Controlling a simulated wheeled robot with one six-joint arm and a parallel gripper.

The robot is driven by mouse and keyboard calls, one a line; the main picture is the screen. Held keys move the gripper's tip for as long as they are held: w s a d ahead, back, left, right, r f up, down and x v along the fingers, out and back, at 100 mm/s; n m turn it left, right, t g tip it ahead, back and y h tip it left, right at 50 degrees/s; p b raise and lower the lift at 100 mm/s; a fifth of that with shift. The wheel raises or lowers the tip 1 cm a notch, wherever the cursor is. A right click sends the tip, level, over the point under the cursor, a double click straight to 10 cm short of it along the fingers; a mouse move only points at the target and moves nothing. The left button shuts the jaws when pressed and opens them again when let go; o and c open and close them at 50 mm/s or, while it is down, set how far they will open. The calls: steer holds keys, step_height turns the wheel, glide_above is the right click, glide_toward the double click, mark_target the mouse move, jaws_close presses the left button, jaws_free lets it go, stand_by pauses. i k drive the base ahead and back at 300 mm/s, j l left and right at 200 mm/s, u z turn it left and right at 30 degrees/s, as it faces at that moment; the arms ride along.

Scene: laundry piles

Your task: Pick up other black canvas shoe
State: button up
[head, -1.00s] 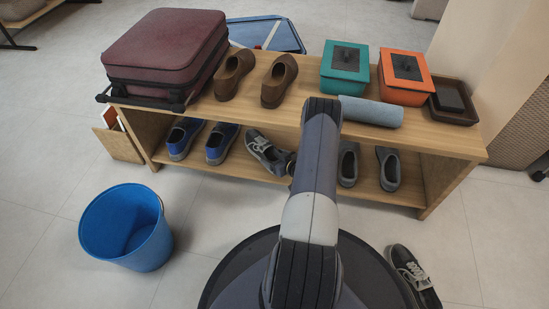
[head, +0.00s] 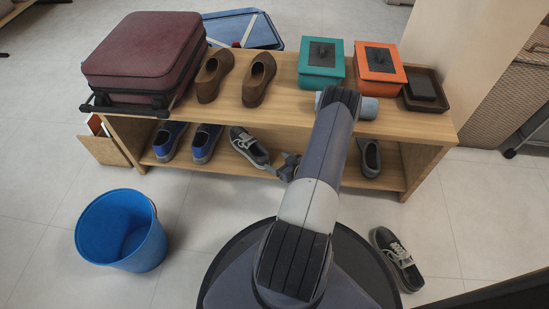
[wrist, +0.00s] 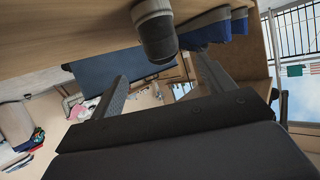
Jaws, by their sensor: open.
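One black canvas shoe (head: 249,147) with pale laces stands on the lower shelf, right of the blue shoes. A matching black canvas shoe (head: 397,259) lies on the floor at the right, beside my base. My gripper (head: 285,168) is at the lower shelf's front, just right of the shelf shoe, small and partly hidden by my arm. In the wrist view my open gripper (wrist: 160,87) has nothing between its fingers. A dark shoe end with a grey sole (wrist: 156,32) shows just beyond the fingers in that inverted view.
The wooden rack (head: 425,140) carries a maroon suitcase (head: 145,50), brown shoes (head: 258,80), a teal box (head: 321,66) and an orange box (head: 378,70) on top. Blue shoes (head: 206,142) and a grey shoe (head: 370,158) stand below. A blue bin (head: 120,232) stands at the left.

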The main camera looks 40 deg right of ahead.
mark_target(390, 248)
steer(key=z, duration=3.6)
steer(key=l+u, duration=0.2)
steer(key=l, duration=0.2)
steer(key=k+l+u, duration=0.2)
steer(key=l, duration=0.25)
steer(key=l+u, duration=0.15)
steer(key=l, duration=0.25)
steer(key=k+l+u, duration=0.2)
steer(key=l, duration=0.2)
steer(key=i+j, duration=0.4)
